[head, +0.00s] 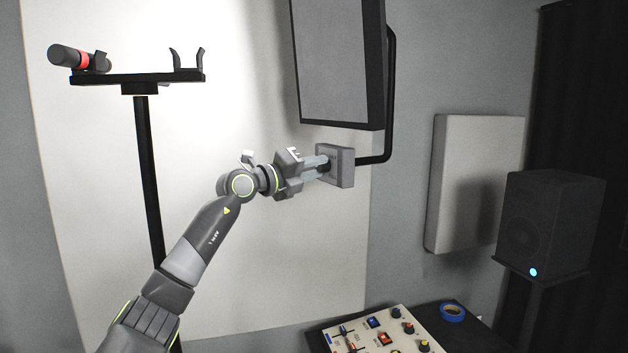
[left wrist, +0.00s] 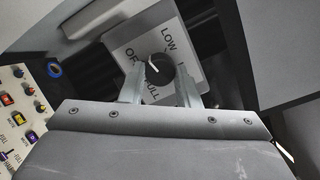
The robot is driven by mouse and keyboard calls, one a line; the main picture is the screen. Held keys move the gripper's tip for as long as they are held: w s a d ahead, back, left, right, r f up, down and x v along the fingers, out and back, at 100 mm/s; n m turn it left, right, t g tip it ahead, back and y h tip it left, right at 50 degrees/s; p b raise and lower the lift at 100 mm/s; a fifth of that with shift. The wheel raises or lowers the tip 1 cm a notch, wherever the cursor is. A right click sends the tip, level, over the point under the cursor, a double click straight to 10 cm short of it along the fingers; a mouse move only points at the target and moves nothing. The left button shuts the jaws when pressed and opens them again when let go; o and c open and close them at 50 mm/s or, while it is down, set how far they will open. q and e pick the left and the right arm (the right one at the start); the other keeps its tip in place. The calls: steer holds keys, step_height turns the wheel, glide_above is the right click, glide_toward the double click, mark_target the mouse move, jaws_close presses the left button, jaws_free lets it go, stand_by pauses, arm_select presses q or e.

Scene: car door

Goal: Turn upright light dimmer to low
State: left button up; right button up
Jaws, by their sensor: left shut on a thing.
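The knob's white pointer line points up and left in that view, between OFF and LOW. My left gripper (head: 324,165) reaches the dimmer from the left, with a finger on each side of the knob, shut on it. The fingers hide part of the knob's sides and some lettering. My right gripper is not in view.
A dark framed panel (head: 338,62) hangs just above the dimmer, with a black pipe (head: 389,100) at its right. A black stand (head: 148,160) is at left. A control console (head: 385,335), blue tape roll (head: 452,312) and speaker (head: 548,225) are at lower right.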

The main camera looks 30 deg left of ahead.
arm_select(q)
steer(key=m+b, duration=0.2)
steer(key=m, duration=0.1)
steer(key=shift+f, duration=0.1)
steer(key=m+h+b, duration=0.1)
steer(key=m, duration=0.2)
steer(key=shift+a, duration=0.1)
steer(key=shift+a+m+h+b, duration=0.1)
steer(key=shift+m+h+b, duration=0.35)
steer(key=shift+m, duration=1.2)
steer(key=shift+m+h+b, duration=0.25)
steer(key=shift+m+b, duration=0.35)
steer(key=shift+m, duration=1.05)
steer(key=shift+r, duration=0.2)
steer(key=o, duration=0.7)
steer(key=shift+w, duration=0.1)
steer(key=shift+o, duration=1.4)
steer(key=shift+f, duration=0.1)
